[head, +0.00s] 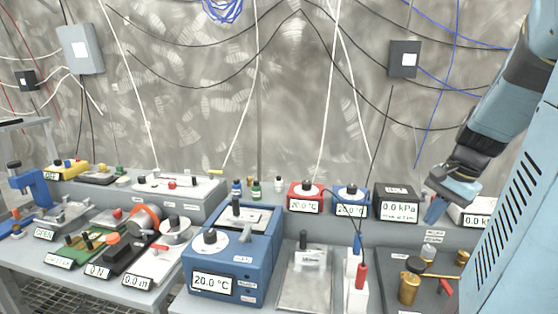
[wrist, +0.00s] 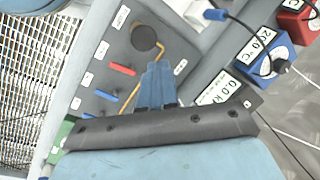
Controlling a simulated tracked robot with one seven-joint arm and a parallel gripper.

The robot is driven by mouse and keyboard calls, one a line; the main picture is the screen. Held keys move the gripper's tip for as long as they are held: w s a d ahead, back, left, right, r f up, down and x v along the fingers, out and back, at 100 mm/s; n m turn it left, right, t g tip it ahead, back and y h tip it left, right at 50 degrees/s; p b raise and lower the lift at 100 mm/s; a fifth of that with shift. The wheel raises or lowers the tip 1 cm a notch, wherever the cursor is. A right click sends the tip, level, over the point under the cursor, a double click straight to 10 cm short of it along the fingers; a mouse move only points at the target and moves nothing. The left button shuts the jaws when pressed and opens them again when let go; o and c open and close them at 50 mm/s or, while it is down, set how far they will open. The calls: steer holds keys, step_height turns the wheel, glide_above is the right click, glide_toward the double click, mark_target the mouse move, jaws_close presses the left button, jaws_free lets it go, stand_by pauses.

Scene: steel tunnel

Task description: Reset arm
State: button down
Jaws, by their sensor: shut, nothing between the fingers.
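My gripper (head: 436,211) hangs at the right of the head view, on my blue arm. It is above the right end of the bench, in front of a white device with a display. In the wrist view my gripper (wrist: 158,72) shows as two blue fingers pressed together with nothing between them. Behind the fingers in that view lies a grey panel (wrist: 112,52) with a dark round knob, red and blue handles and a bent brass rod. Some of the panel is hidden by the fingers and the gripper body.
A black 0.0 kPa gauge (head: 396,203) stands left of my gripper. A blue 20.0 °C device (head: 228,254) stands mid-bench, and a red display box (head: 305,197) stands behind it. Brass fittings (head: 408,287) stand below the gripper. Cables hang along the steel wall (head: 270,100).

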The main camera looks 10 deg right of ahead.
steer(key=s+a+r+n+t+h, duration=0.1)
steer(key=s+a+r+n, duration=0.2)
steer(key=a+n, duration=0.3)
steer(key=s+a+r+n+t+h, duration=0.1)
steer(key=a+r+n, duration=0.3)
steer(key=a, duration=0.9)
steer(key=shift+s+n+t, duration=0.7)
steer(key=shift+s+n, duration=0.2)
steer(key=shift+n, duration=0.1)
steer(key=c, duration=1.8)
jaws_free()
steer(key=shift+s+a+r, duration=0.1)
steer(key=shift+a+r, duration=0.05)
steer(key=shift+a, duration=0.1)
steer(key=o, duration=0.5)
steer(key=shift+a, duration=0.1)
steer(key=shift+o, duration=1.1)
